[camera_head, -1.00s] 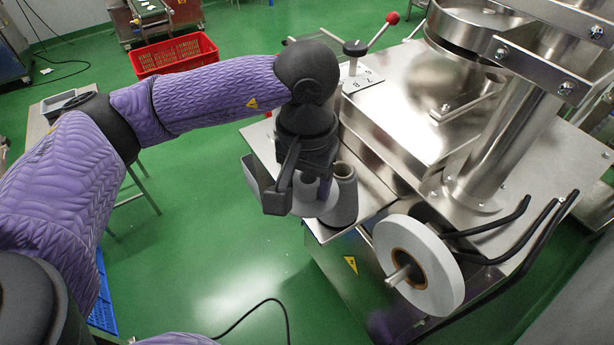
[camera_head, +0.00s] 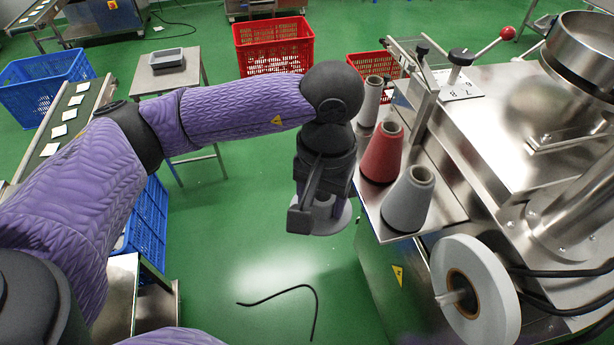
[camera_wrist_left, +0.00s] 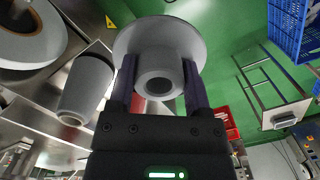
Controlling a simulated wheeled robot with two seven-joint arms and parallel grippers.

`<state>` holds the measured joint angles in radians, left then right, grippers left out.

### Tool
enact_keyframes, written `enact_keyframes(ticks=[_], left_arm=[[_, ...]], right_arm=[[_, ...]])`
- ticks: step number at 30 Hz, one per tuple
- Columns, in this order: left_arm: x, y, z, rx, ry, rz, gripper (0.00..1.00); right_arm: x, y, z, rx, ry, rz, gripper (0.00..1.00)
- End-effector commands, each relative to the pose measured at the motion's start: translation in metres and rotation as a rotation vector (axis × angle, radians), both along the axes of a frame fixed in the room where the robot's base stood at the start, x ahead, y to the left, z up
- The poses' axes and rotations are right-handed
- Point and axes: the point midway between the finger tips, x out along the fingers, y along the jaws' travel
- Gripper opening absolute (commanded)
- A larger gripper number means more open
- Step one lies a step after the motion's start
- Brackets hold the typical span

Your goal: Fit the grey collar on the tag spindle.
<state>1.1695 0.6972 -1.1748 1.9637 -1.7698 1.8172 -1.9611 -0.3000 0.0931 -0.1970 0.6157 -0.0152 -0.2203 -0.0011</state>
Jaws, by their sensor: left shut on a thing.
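My left gripper (camera_head: 318,200) is shut on the grey collar (camera_head: 328,222), which hangs below the fingers over the floor, left of the machine. In the left wrist view the collar (camera_wrist_left: 160,50) has a wide round flange and a hollow hub, and the two fingers (camera_wrist_left: 158,88) grip the hub from both sides. The tag spindle (camera_head: 449,298) is a short metal stub sticking out of the core of a white roll (camera_head: 488,300) on the machine's side. The collar is apart from it, up and to the left. My right gripper is not in view.
A grey cone (camera_head: 408,200), a red cone (camera_head: 382,154) and another grey cone (camera_head: 370,100) stand on the machine's metal shelf, close to the right of my gripper. Black cables (camera_head: 565,272) run right of the roll.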

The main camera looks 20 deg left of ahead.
Motion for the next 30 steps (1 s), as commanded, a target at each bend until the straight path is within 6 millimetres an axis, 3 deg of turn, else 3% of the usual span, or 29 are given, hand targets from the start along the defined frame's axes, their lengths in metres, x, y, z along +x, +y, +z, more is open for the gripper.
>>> enact_keyframes(ticks=[8,14,17,21,30], left_arm=[[-0.022,-0.047,-0.034,-0.003,0.128,0.039,0.02],[-0.047,-0.092,-0.057,-0.023,0.292,0.165,0.02],[-0.062,-0.118,-0.067,-0.060,0.412,0.297,0.02],[-0.081,-0.153,-0.077,-0.196,0.632,0.607,0.02],[-0.088,-0.181,-0.085,-0.647,0.885,1.179,0.02]], right_arm=[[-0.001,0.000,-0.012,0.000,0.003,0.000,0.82],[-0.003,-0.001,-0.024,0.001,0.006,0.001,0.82],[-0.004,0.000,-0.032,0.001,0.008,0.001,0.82],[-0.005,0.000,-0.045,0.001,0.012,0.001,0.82],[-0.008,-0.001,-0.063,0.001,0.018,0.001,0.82]])
